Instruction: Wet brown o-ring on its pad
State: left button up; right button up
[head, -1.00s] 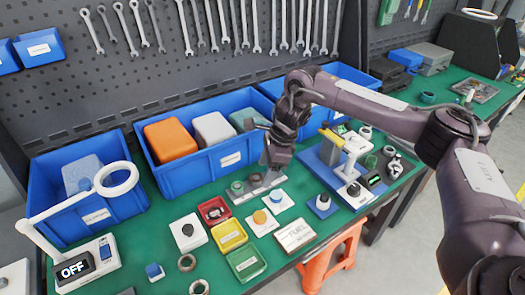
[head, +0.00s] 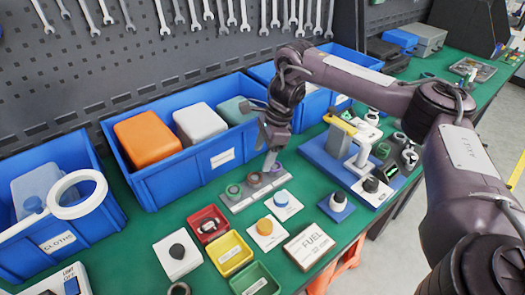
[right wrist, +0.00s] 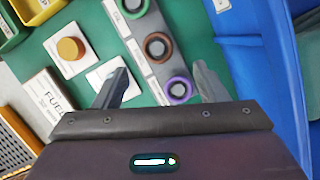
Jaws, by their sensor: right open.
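The brown o-ring (right wrist: 158,46) sits on the middle post of a grey rack (head: 238,204), between a green ring (right wrist: 133,8) and a purple ring (right wrist: 179,90). In the head view the brown ring (head: 254,179) is just left of my right gripper (head: 269,160). In the right wrist view that gripper (right wrist: 161,70) is open and empty, its fingers spread to either side of the rack near the brown and purple rings. My left gripper is out of view.
Blue bins (head: 160,197) stand behind the rack. Red (head: 207,222), yellow (head: 230,254) and green (head: 255,280) trays, a white plate with a black knob (head: 177,268) and a FUEL box (head: 309,246) are in front. A blue-based fixture (head: 325,160) stands to the right.

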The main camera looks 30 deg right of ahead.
aim_at(255, 177)
jog(key=x, duration=0.3)
jog(key=p+x, duration=0.1)
jog(key=x, duration=0.2)
jog(key=shift+s+a+f, duration=0.15)
jog(key=shift+f, duration=0.1)
jog(key=c, duration=1.1)
jog(key=o, duration=0.3)
jog(key=shift+c, duration=0.4)
